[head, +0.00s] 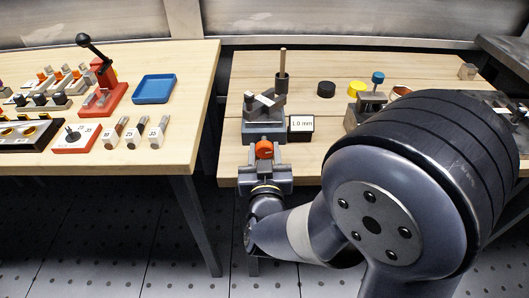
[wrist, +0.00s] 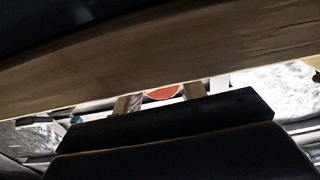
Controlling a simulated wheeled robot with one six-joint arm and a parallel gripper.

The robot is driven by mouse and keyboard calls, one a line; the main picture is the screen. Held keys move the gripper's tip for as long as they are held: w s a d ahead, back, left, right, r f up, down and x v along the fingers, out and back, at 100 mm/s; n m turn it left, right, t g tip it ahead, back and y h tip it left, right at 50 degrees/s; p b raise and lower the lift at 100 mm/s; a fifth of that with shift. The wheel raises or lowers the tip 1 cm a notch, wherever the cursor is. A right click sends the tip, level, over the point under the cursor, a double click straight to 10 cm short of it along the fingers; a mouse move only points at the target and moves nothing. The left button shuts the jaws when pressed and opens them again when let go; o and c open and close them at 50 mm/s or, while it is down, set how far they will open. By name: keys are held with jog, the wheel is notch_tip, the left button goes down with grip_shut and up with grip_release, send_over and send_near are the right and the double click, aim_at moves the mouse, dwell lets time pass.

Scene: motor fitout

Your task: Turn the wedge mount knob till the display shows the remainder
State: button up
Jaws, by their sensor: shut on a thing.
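The orange wedge mount knob (head: 264,150) faces the front edge of the right bench, at the foot of the grey wedge mount (head: 265,128). A small display (head: 301,124) beside the mount, on its right, reads "1.0 mm". My gripper (head: 265,164) is at the bench's front edge, shut on the knob. In the wrist view the knob shows as an orange patch (wrist: 162,92) between the two fingers (wrist: 160,97). The rest of the knob is hidden there by the gripper body and the dark bench edge.
A black cap (head: 326,88), a yellow cap (head: 357,88) and a blue-topped knob (head: 378,78) stand behind and right. My arm covers the bench's right front. The left bench holds a blue tray (head: 154,89), a red lever press (head: 103,90) and several small blocks.

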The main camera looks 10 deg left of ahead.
jog(key=shift+f+m+b, duration=0.2)
jog(key=shift+m+b, duration=0.5)
jog(key=shift+b, duration=0.2)
jog(key=shift+r+m+b, duration=0.2)
jog(key=shift+m+b, duration=0.2)
jog(key=shift+m, duration=0.3)
jog(key=o, duration=1)
jog(key=p+v, duration=0.1)
jog(key=v, duration=0.9)
jog(key=shift+s, duration=0.4)
